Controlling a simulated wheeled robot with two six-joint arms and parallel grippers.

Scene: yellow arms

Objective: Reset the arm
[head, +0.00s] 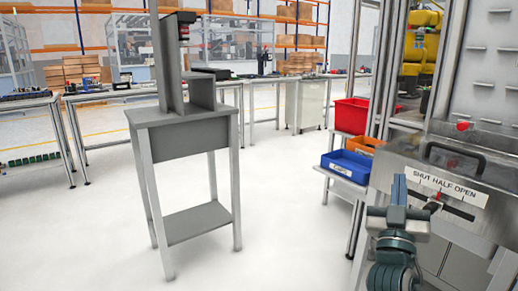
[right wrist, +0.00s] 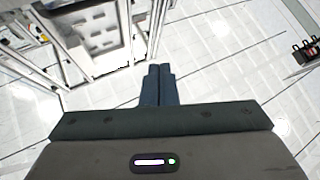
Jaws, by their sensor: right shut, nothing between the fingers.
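My right gripper (head: 399,190) is at the lower right of the head view, in front of a metal machine panel labelled "SHUT HALF OPEN" (head: 440,186). In the right wrist view its two dark fingers (right wrist: 158,84) lie together with nothing between them. The fingers point out over the pale floor. I cannot tell from the head view whether the gripper touches the panel. My left gripper does not show in the head view.
A grey stand (head: 180,135) with a lower shelf stands left of centre. Red (head: 351,115), orange (head: 362,145) and blue (head: 346,166) bins sit on a rack beside the machine. Workbenches (head: 95,95) line the back. The white floor (head: 290,215) between stand and machine is clear.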

